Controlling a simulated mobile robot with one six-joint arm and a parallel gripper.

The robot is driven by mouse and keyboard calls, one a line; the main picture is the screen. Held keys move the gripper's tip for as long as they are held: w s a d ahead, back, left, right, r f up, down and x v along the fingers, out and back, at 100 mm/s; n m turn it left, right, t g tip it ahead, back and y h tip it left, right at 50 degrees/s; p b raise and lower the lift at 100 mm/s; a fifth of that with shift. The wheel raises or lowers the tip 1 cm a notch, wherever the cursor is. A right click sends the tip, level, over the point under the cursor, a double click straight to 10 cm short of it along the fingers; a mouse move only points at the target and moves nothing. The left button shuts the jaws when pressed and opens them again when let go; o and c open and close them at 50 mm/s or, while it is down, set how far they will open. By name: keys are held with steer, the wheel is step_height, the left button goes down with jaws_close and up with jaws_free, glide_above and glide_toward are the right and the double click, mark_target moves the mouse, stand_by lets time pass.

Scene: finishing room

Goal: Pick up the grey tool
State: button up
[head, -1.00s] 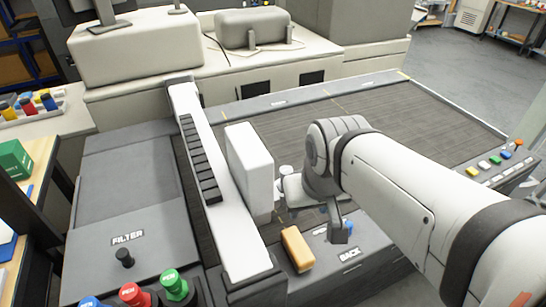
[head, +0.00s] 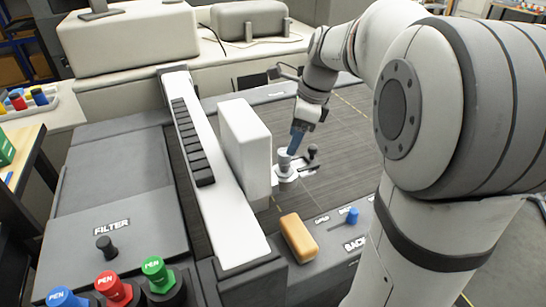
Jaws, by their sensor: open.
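A small grey and white piece with a round blue-grey top (head: 285,165) stands on the dark ribbed bed, just right of the upright white block. It looks like the grey tool, but its full shape is hard to make out. My gripper (head: 304,146) points down close above and to the right of it, open. One finger shows blue-grey near the round top; a dark knob-ended part shows to the right. I cannot tell whether the gripper touches the piece.
The white block (head: 246,147) and the long white rail (head: 215,195) stand close on the left. A tan block (head: 298,237) and a blue knob (head: 351,216) are at the front edge. Pen pots, one with a green top (head: 153,268), stand at the lower left.

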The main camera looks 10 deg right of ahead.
mark_target(283, 159)
steer(key=x, duration=0.7)
steer(key=shift+a+f, duration=0.3)
steer(key=shift+a, duration=0.1)
steer(key=c, duration=1.1)
